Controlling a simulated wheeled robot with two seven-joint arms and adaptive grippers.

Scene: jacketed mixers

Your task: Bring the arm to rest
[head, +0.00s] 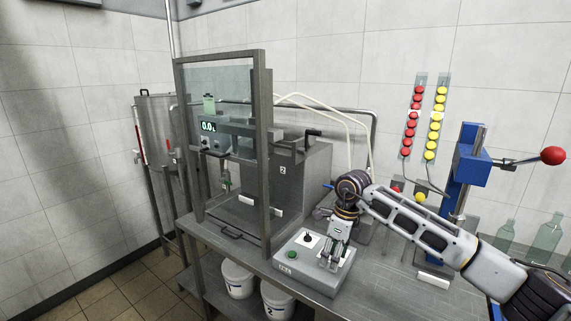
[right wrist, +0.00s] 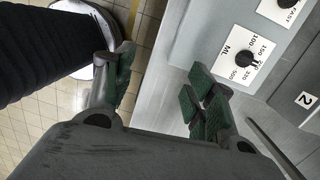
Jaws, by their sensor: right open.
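My right gripper (head: 331,262) points down in the head view, at a grey-green control box (head: 312,280) on the steel bench. Its fingers overlap the box in the picture; I cannot tell whether they touch it. The right arm (head: 415,228) reaches in from the right, bent at the wrist. In the right wrist view the gripper (right wrist: 160,90) has its green-padded fingers apart, with nothing between them. Beside them is a pale panel with a black dial (right wrist: 243,60) marked ML. My left gripper is not in view.
A framed glass guard (head: 263,150) stands left of the arm, before a grey machine (head: 303,185) marked 2. A blue press (head: 470,165) with a red-knobbed lever and glass bottles (head: 548,237) stand to the right. White buckets (head: 238,280) sit below the bench (head: 385,290).

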